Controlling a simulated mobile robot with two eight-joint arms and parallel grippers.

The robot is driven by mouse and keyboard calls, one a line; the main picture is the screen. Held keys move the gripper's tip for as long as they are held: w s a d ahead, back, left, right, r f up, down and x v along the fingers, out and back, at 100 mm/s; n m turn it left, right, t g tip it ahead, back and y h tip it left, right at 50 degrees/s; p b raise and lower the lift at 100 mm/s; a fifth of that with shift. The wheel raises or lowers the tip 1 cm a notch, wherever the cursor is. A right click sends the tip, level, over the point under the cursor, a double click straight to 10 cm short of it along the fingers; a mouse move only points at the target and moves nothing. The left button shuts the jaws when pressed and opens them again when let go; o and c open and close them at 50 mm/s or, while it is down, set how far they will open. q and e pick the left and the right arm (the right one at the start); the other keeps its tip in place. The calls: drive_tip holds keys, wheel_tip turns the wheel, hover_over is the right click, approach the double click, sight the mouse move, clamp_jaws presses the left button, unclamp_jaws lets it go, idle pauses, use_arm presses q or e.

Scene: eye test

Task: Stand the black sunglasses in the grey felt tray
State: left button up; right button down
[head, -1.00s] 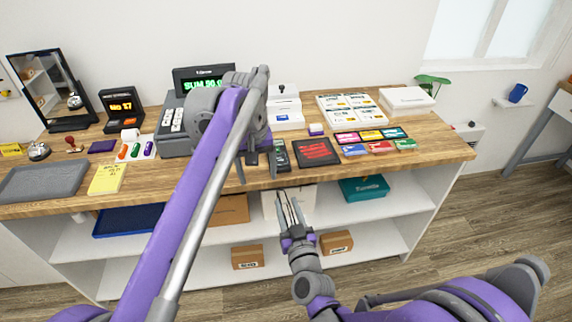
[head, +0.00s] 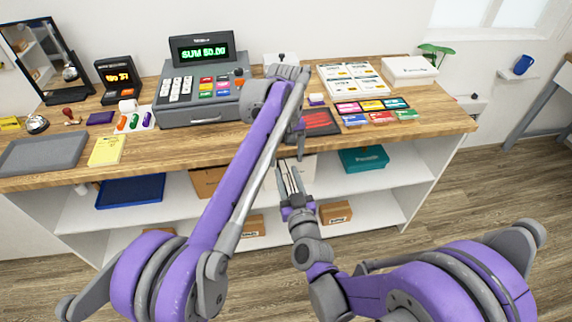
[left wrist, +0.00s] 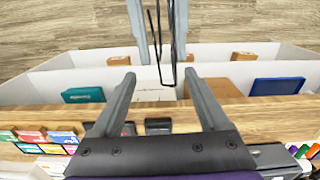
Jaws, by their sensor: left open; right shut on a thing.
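The grey felt tray (head: 45,153) lies on the left end of the wooden counter and looks empty. The black sunglasses (left wrist: 160,70) show as thin dark lines between the fingers of my right gripper (left wrist: 163,60) in the left wrist view. In the head view my right gripper (head: 289,164) points up in front of the counter; the sunglasses are hard to make out there. My left gripper (head: 300,148) is near the counter's front edge, just above the right one. In the left wrist view my left gripper (left wrist: 160,76) has its fingers wide apart, close to the sunglasses.
On the counter (head: 240,137), a yellow notepad (head: 106,150) lies right of the tray and a cash register (head: 200,95) stands behind. A mirror (head: 45,60) and bell (head: 37,124) are behind the tray. Shelves below hold a blue tray (head: 130,191) and a teal box (head: 363,159).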

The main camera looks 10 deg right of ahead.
sight(286, 163)
use_arm(q)
drive_tip(key=shift+f, duration=2.2)
drive_tip(key=shift+d, duration=0.1)
clamp_jaws()
use_arm(e)
drive_tip(key=shift+c, duration=2.2)
unclamp_jaws()
drive_tip(key=shift+o, duration=0.4)
